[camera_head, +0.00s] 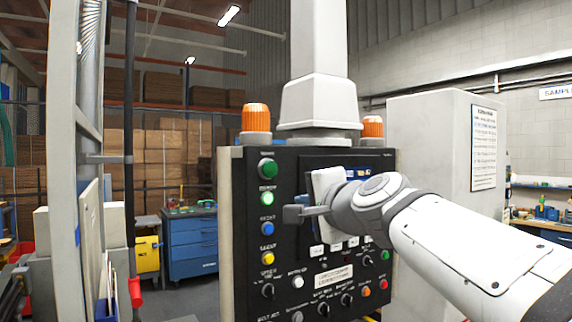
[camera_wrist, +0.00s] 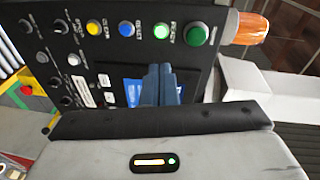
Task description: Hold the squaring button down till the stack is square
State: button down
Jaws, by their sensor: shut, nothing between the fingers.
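The black control panel (camera_head: 245,255) has a left column of buttons: a green button (camera_head: 267,169), a lit green button (camera_head: 266,198), a blue button (camera_head: 267,228) and a yellow button (camera_head: 268,258). Their labels are too blurred to tell which is the squaring button. My gripper (camera_head: 291,214) is shut and empty, in front of the panel just right of the blue and lit green buttons. In the wrist view my gripper (camera_wrist: 162,84) points at the panel, below the lit green button (camera_wrist: 162,30) in the picture and apart from it. I cannot make out the stack for certain.
Two orange beacons (camera_head: 256,118) (camera_head: 372,127) stand on the panel housing. A white button (camera_head: 298,281) and several knobs sit lower on the panel. A grey cabinet (camera_head: 432,160) stands at right. A blue drawer unit (camera_head: 193,246) stands behind at left.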

jog(key=shift+m+t, duration=0.7)
jog(key=shift+m, duration=0.2)
jog(key=r, duration=0.5)
jog(key=shift+w+a+r, duration=0.1)
jog(key=shift+w, duration=0.1)
